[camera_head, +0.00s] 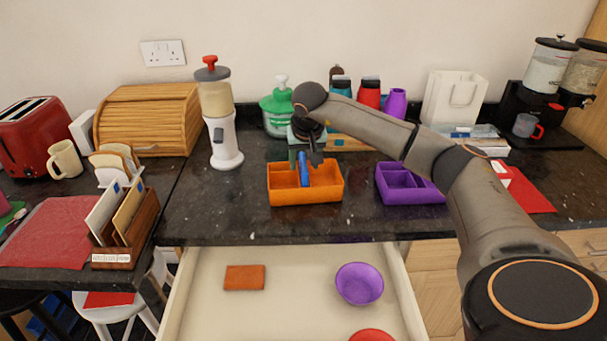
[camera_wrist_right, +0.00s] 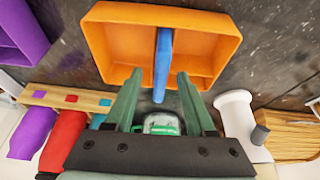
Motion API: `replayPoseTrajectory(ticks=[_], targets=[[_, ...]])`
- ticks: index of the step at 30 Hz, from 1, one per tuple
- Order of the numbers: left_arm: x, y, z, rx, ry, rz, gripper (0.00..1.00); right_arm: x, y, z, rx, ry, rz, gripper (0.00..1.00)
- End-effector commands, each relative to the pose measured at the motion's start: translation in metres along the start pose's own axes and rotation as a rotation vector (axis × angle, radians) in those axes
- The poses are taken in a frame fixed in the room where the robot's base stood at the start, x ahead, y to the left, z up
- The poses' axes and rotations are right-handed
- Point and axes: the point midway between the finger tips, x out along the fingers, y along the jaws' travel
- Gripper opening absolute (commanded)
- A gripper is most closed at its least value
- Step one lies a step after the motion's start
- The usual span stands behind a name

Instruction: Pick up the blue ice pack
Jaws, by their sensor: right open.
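The blue ice pack (camera_head: 304,174) stands on edge in the orange bin (camera_head: 331,189) on the dark counter. In the right wrist view the ice pack (camera_wrist_right: 163,52) is a narrow upright slab near the middle of the orange bin (camera_wrist_right: 112,13). My right gripper (camera_head: 305,160) is over the bin, pointing down. In the wrist view its two green-grey fingers (camera_wrist_right: 159,76) are apart, one on each side of the lower end of the pack, with gaps showing. I cannot tell how deep the fingertips reach. My left gripper is not in view.
A purple divided bin (camera_head: 425,196) stands to the right. A white dispenser (camera_head: 223,141) stands left, and a green-lidded jar (camera_head: 277,112) behind. Below the counter edge, an open drawer (camera_head: 302,315) holds a purple bowl (camera_head: 359,283) and an orange block (camera_head: 244,277). Counter in front of the bin is clear.

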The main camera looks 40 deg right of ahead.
Motion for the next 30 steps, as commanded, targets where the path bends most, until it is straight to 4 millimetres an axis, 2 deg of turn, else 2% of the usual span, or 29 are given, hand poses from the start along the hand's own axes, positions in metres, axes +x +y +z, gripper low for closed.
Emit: replayPoseTrajectory(ticks=[4, 12, 27, 30], targets=[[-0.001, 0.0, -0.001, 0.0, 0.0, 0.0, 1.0, 0.016, -0.001, 0.0, -0.001, 0.0, -0.002, 0.55], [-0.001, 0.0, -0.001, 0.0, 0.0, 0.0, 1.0, 0.018, -0.001, 0.0, 0.0, 0.001, -0.002, 0.55], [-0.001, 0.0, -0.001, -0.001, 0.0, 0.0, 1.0, 0.018, -0.001, 0.0, 0.0, 0.001, -0.002, 0.0], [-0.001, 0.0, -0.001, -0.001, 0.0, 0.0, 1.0, 0.018, -0.001, 0.0, 0.0, 0.001, -0.002, 0.0]])
